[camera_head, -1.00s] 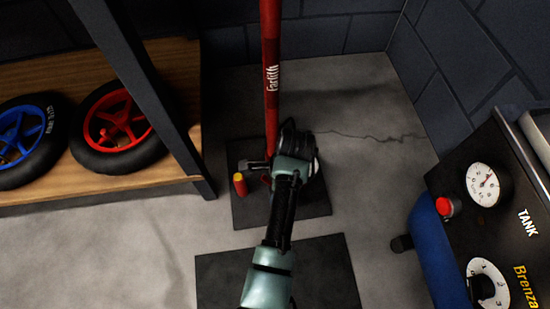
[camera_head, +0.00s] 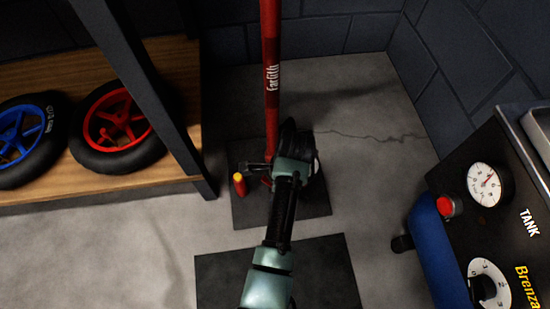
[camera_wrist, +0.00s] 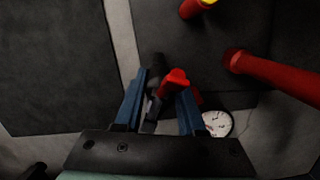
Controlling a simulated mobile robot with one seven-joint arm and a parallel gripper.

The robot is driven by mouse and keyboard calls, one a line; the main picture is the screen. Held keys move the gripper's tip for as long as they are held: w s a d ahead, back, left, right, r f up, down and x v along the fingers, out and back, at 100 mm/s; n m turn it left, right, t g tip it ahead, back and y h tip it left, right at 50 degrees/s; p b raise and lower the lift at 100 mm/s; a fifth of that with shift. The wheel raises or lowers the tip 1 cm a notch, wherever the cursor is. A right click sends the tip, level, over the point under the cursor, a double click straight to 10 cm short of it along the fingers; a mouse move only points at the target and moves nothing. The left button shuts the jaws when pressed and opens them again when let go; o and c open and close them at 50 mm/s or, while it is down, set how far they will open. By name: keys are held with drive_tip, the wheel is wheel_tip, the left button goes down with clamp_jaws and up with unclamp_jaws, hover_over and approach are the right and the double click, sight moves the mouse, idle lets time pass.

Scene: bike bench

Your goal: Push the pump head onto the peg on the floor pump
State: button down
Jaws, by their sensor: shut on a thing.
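The floor pump's red barrel (camera_head: 271,85) stands upright on a dark mat; it also shows in the wrist view (camera_wrist: 275,76). The peg (camera_head: 239,187) is a short red post with a yellow tip, left of the barrel. It is cut off by the top edge of the wrist view (camera_wrist: 194,8). My gripper (camera_wrist: 162,85) is shut on the pump head (camera_wrist: 155,92), a black piece with a red lever (camera_wrist: 174,79). In the head view, my gripper (camera_head: 262,169) is just right of the peg, and the pump head is mostly hidden. The head appears apart from the peg.
A pump gauge (camera_wrist: 217,123) lies close beside my gripper in the wrist view. A wooden shelf (camera_head: 110,187) with two wheels and a dark post stands left. A tank panel (camera_head: 490,230) with gauges and a blue tube stands right. A second dark mat (camera_head: 330,270) lies in front.

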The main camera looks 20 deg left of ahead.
drive_tip(key=shift+f+b, duration=0.4)
drive_tip(key=shift+f, duration=0.75)
drive_tip(key=shift+c, duration=2.1)
unclamp_jaws()
drive_tip(key=r+p, duration=0.4)
drive_tip(key=r, duration=0.1)
drive_tip(key=d+r+p, duration=0.1)
drive_tip(key=r+p, duration=0.1)
drive_tip(key=shift+w+r, duration=0.2)
drive_tip(key=shift+w, duration=0.05)
